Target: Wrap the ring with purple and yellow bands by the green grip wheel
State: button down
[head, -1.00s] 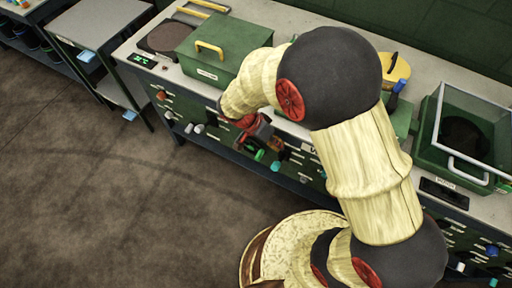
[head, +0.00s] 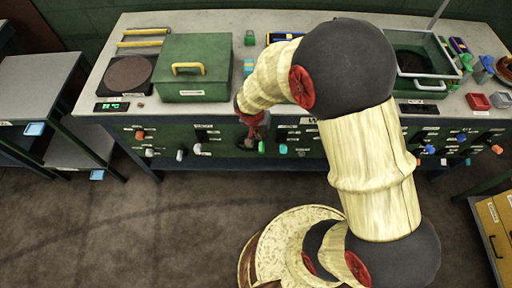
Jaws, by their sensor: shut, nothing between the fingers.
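My gripper (head: 250,141) hangs at the front panel of the green bench, partly hidden by its own red and dark wrist. It is shut and empty. A green knob (head: 262,147) is on the panel just right of the gripper, and a cyan knob (head: 283,149) is a little further right. I cannot tell whether the green knob is the green grip wheel. I cannot make out a ring with purple and yellow bands. My arm covers part of the bench top and panel.
On the bench stand a green box with a yellow handle (head: 195,70), a dark round plate (head: 128,75) and a clear-walled basin (head: 418,62). Several knobs line the panel. A grey side table (head: 40,85) is at left, drawers (head: 492,225) at right. The floor (head: 130,225) is clear.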

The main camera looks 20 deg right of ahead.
jog(key=n+b, duration=0.2)
jog(key=b, duration=0.3)
send_over(263, 145)
jog(key=a, duration=0.2)
jog(key=shift+t+y, duration=0.3)
jog(key=shift+t, duration=0.1)
jog(key=f, duration=1.2)
jog(key=shift+d, duration=0.2)
jog(key=shift+s+d+f, duration=0.1)
jog(key=shift+d+f, duration=0.15)
jog(key=shift+f, duration=0.5)
jog(key=shift+s+d+f, duration=0.15)
jog(key=shift+d+f, duration=0.05)
jog(key=shift+f, duration=0.2)
jog(key=shift+d+f+y+b, duration=0.3)
jog(key=shift+f+y+b, duration=0.15)
jog(key=shift+b, duration=0.35)
